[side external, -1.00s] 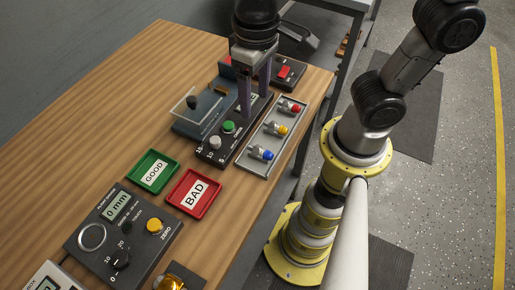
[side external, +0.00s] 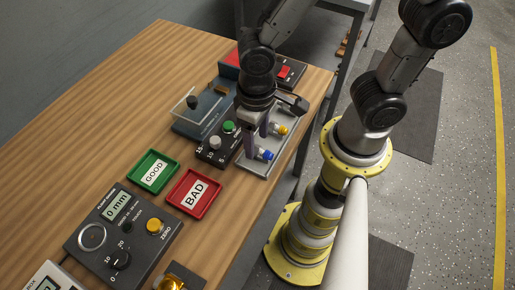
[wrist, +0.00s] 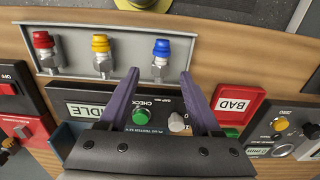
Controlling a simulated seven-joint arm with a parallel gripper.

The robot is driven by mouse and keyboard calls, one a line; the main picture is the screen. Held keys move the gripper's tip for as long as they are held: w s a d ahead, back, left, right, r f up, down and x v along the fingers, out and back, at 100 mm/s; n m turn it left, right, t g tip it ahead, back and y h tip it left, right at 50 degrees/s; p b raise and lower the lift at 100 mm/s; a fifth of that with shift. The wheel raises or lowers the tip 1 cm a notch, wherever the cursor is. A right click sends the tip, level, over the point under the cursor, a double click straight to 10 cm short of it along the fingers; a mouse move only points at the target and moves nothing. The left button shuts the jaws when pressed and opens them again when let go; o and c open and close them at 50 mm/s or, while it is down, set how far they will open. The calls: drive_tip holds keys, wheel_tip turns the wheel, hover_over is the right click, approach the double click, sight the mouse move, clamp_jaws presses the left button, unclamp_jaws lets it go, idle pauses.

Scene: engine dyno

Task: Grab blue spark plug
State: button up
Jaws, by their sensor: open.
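The blue spark plug (side external: 265,154) lies in the grey tray (side external: 262,167), at the end nearest the BAD bin. In the wrist view the blue spark plug (wrist: 161,52) shows just beyond and between my fingertips. My gripper (side external: 257,142) is open and empty, with its purple fingers pointing down close to the plug. In the wrist view the open fingers of my gripper (wrist: 160,74) stand apart, with the plug roughly centred. I cannot tell the exact height gap. A yellow spark plug (wrist: 101,55) and a red spark plug (wrist: 45,52) share the tray; the red one is hidden in the side view.
The black tester box (side external: 214,150) with green and white knobs stands beside the tray. The red BAD bin (side external: 193,193) and green GOOD bin (side external: 153,171) lie nearby. A height gauge box (side external: 123,235) is at the front. Bare wood lies left of the bins.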

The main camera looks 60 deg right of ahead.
sight(260, 152)
drive_tip(key=shift+f, duration=1.35)
clamp_jaws()
